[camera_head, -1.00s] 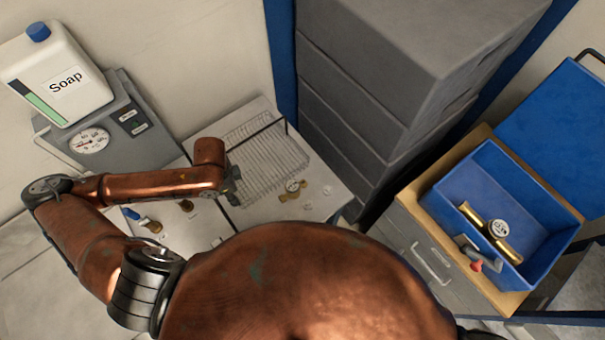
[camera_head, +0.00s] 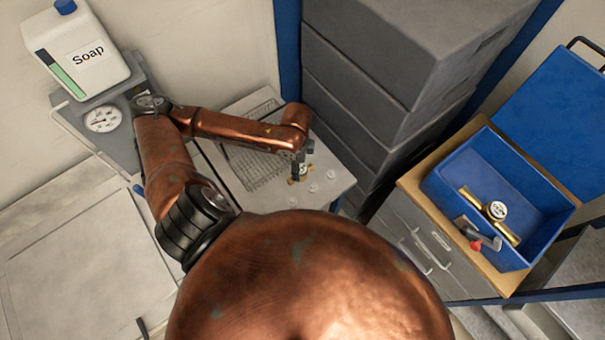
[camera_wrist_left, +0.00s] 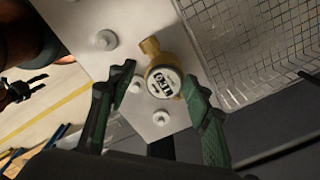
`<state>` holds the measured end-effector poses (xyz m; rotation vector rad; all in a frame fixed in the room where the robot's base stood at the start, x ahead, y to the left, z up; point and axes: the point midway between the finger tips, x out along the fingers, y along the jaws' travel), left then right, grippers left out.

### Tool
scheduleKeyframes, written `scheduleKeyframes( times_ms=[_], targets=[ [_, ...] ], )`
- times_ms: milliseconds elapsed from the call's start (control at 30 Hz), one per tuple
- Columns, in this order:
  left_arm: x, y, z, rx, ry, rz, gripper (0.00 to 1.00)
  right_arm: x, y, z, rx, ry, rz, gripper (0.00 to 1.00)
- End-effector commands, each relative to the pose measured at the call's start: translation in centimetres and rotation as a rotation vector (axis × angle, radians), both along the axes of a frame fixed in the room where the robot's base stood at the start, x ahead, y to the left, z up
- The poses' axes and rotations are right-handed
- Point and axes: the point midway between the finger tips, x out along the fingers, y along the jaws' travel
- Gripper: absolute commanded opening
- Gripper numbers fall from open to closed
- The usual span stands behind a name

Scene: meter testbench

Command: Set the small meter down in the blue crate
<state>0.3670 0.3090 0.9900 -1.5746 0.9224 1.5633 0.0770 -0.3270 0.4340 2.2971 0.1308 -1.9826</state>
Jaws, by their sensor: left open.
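The small meter (camera_wrist_left: 163,80), brass with a round white dial, lies on the light bench top. It also shows in the head view (camera_head: 303,170), partly hidden under my left gripper (camera_head: 298,174). In the left wrist view my left gripper (camera_wrist_left: 160,86) is open, with one finger on each side of the dial; I cannot tell whether either finger touches it. The blue crate (camera_head: 553,238) stands on a wooden-topped cabinet at the right. A dark jaw-like shape (camera_wrist_left: 22,91) at the left wrist view's left edge appears to be my right gripper, too small to read.
A larger brass meter (camera_head: 496,210) and a red-handled part (camera_head: 475,240) lie in the crate. White pegs (camera_head: 331,174) and a wire basket (camera_head: 250,168) are beside the small meter. Tall grey boxes (camera_head: 375,90) stand between the bench and the cabinet.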

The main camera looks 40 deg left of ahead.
Motion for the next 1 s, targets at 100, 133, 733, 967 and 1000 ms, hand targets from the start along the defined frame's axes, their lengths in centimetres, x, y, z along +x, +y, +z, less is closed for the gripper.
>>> scheduleKeyframes(
  times_ms=[100,133,733,967,1000],
  targets=[
    [0.1,-0.1,-1.4,-0.002,0.004,0.001,0.55,-4.1,-0.7,-0.4,-0.008,0.053,-0.009,0.46],
    [0.1,-0.1,-1.7,-0.002,0.004,0.001,0.57,-4.9,-0.8,-0.5,-0.009,0.063,-0.011,0.46],
    [0.2,0.5,-7.5,0.000,0.000,-0.001,0.61,-1.8,-1.8,-0.1,-0.019,0.024,-0.004,0.46],
    [0.2,0.5,-7.4,0.000,0.000,-0.002,0.54,-3.0,-1.0,-0.2,-0.011,0.039,-0.009,0.46],
    [0.2,0.5,-7.4,0.000,0.000,-0.002,0.51,-3.4,-0.9,-0.3,-0.010,0.044,-0.011,0.46]
  ],
)
